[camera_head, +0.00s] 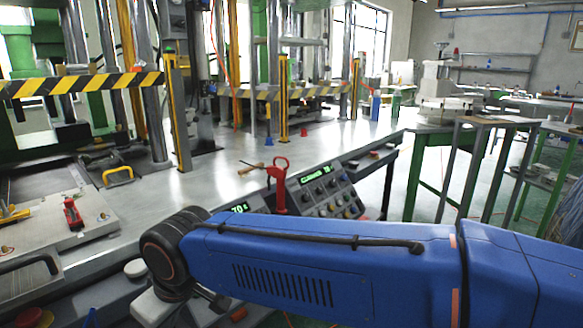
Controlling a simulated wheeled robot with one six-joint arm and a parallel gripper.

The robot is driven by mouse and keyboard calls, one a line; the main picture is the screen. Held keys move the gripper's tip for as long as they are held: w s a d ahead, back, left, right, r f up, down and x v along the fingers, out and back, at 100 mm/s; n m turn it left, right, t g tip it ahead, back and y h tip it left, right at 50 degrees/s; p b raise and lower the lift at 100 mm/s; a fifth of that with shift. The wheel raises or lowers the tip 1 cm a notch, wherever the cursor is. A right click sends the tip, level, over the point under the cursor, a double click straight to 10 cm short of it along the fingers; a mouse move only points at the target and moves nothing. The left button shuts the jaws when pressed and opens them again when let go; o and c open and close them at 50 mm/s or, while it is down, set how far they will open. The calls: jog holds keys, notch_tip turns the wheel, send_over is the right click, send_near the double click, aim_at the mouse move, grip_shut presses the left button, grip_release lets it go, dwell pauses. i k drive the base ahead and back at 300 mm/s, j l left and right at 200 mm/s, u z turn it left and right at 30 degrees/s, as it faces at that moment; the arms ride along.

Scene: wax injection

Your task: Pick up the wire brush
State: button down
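A small tool with a tan, wood-coloured handle (251,169) lies on the grey metal worktable (205,190), left of a red upright handle. A thin dark part shows beside it. It may be the wire brush, but it is too small to be sure, and I see no bristles. My blue arm crosses the lower part of the picture, in front of the table. Its black joint is at the left end. My gripper is not seen, so whether it is open or shut does not show.
A red toggle handle (280,185) stands by a control panel (325,190) with knobs and green displays. A red tool (73,214) lies on a plate at left, near a yellow handle (118,176). Striped press bars and posts stand behind. The middle of the table is mostly clear.

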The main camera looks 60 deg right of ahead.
aim_at(242, 172)
jog(key=z, duration=1.45)
